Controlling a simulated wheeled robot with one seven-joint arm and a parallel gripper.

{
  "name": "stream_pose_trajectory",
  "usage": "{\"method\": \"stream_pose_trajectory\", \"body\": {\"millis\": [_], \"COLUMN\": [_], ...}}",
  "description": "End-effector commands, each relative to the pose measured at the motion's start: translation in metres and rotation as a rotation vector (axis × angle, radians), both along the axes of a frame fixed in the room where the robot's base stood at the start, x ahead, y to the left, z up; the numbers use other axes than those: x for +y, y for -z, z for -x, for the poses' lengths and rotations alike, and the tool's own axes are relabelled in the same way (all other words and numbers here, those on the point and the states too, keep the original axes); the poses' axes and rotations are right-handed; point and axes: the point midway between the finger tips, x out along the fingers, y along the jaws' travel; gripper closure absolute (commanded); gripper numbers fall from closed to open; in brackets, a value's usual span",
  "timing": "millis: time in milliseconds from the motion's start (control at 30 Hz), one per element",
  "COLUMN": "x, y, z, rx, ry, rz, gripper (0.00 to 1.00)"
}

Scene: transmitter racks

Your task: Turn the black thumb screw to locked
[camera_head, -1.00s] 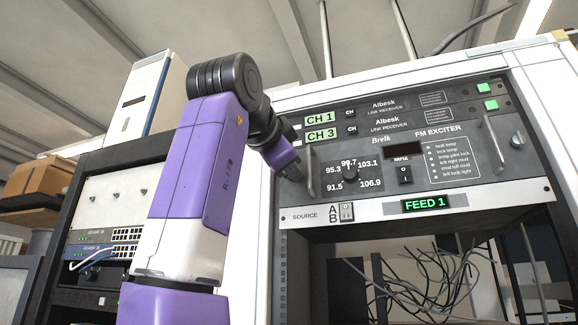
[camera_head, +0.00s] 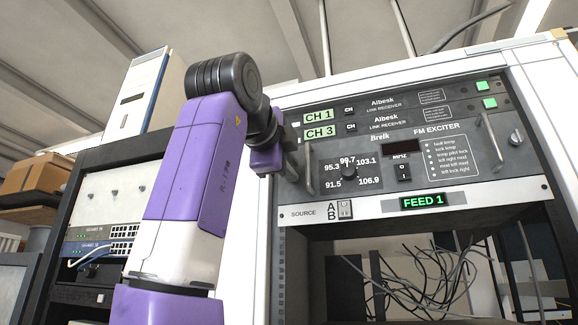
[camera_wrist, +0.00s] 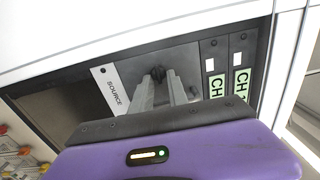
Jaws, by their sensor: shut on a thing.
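The black thumb screw (camera_wrist: 158,73) shows in the wrist view on the dark panel, between the tips of my gripper (camera_wrist: 159,82). The two grey fingers are shut on it from both sides. Its lock marking is not readable. In the head view my gripper (camera_head: 287,162) is at the left end of the FM exciter panel (camera_head: 410,172) and hides the screw there.
A handle (camera_head: 309,170) stands out just right of my gripper. A tuning knob (camera_head: 349,172), a power switch (camera_head: 404,172) and the source A/B switch (camera_head: 345,209) are nearby. Loose cables (camera_head: 430,275) hang in the open bay below.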

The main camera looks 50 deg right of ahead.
Motion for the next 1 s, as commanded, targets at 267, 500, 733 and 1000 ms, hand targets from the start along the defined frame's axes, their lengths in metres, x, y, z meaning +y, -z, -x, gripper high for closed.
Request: {"method": "stream_pose_trajectory", "body": {"millis": [267,500,733,1000], "x": [-0.001,-0.001,0.000,0.017], "y": [0.001,0.001,0.001,0.002], "z": [0.001,0.001,0.000,0.005], "rx": [-0.006,-0.005,-0.004,-0.005], "ry": [0.003,0.002,0.001,-0.002], "rz": [-0.004,-0.004,-0.004,-0.001], "gripper": [1.00,0.59,0.58,0.58]}}
